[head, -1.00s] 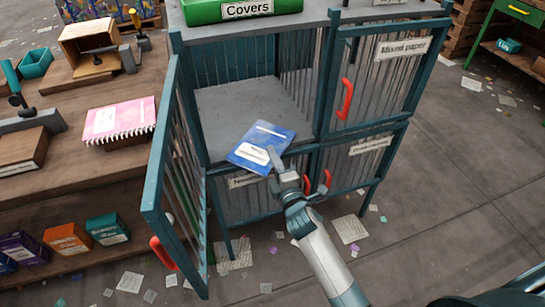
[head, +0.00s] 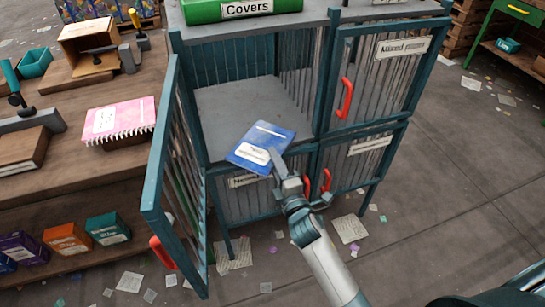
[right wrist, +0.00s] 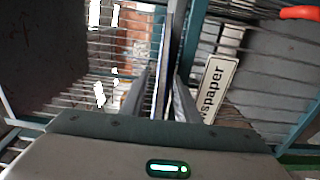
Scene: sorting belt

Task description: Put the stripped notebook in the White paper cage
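A blue notebook (head: 270,137) with white labels is at the open front of the upper left cage (head: 240,107), tilted, over its front edge. No wire spiral shows on it. My right gripper (head: 279,167) is shut on its near edge. In the right wrist view the notebook (right wrist: 160,75) is seen edge-on as a thin strip between the two fingers (right wrist: 157,95). The cage's barred door (head: 165,170) stands open to the left. I cannot read a label for this cage. Its grey floor looks empty. My left gripper is not in view.
A closed "Mixed paper" cage (head: 385,75) is right of the open one; two more cages are below. A green "Covers" tray (head: 215,10) stands on top. A pink spiral notebook (head: 112,122) lies on the wooden bench (head: 60,185) at left. Paper scraps litter the floor.

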